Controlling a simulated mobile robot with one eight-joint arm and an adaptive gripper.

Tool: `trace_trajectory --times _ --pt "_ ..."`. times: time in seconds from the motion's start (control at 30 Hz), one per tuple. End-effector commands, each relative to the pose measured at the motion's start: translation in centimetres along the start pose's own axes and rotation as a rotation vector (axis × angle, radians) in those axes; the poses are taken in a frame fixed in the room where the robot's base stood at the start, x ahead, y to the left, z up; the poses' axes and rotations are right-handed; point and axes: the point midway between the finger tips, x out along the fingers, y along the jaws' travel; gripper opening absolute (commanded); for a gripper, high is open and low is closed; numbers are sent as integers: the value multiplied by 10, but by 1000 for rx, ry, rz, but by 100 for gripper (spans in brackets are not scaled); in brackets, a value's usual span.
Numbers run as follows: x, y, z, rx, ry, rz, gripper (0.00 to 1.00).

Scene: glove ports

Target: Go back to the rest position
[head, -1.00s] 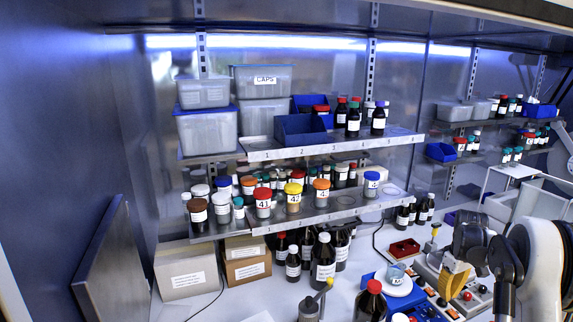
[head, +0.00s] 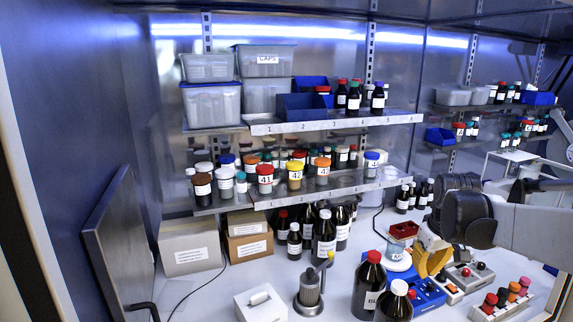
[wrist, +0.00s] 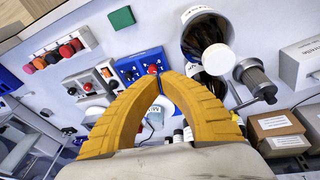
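My gripper (head: 432,256) is at the right in the head view, above the white bench and near the blue device. Its yellow fingers also show in the wrist view (wrist: 162,78). There they arch inward and their tips come together, with nothing seen held between them. My dark wrist and pale arm reach in from the right edge of the head view.
Below are a blue device (head: 426,296), a red tray (head: 404,230), a beaker (head: 396,252) and dark bottles (head: 369,284). A metal post with a yellow knob (head: 310,291) and a white box (head: 261,304) stand left. Shelves (head: 340,123) with jars line the back.

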Motion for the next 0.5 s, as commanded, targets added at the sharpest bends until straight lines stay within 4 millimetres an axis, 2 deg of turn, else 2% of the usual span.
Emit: trace_trajectory --times 0.03,0.13,0.27,0.37,0.5 --pt "-3 -22 14 10 27 7 0" --pt "-16 -54 36 41 81 17 0" --pt "-23 -97 72 82 155 23 0" --pt "-20 -128 105 117 215 20 0" --pt "-6 -165 148 163 294 6 0"
